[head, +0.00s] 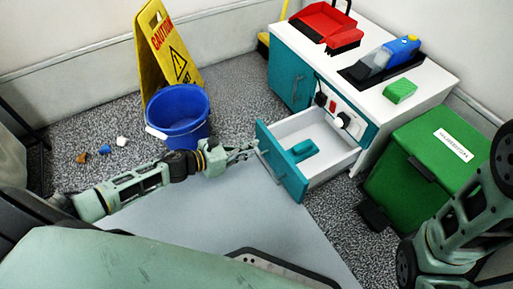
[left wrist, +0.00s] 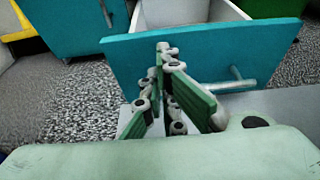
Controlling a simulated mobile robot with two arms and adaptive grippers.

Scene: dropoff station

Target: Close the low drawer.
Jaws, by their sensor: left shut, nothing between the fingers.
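The low drawer (head: 306,163) is pulled out of the white and teal cabinet, and its white inside shows with a teal object (head: 297,152) lying in it. Its teal front panel (head: 281,165) carries a metal handle. My left gripper (head: 254,148) is shut and empty at the left end of this front. In the left wrist view the fingers (left wrist: 165,50) stand before the drawer front (left wrist: 240,60), with the handle (left wrist: 232,84) to their right. I cannot tell whether they touch the panel. My right gripper is out of view; only part of my right arm shows.
A blue bucket (head: 178,113) and a yellow caution sign (head: 162,50) stand left of the cabinet. A green bin (head: 415,165) stands right of the drawer. A red dustpan (head: 322,22), blue bottle (head: 403,48) and green sponge (head: 399,91) are on the cabinet top. Small litter (head: 104,149) lies on the floor.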

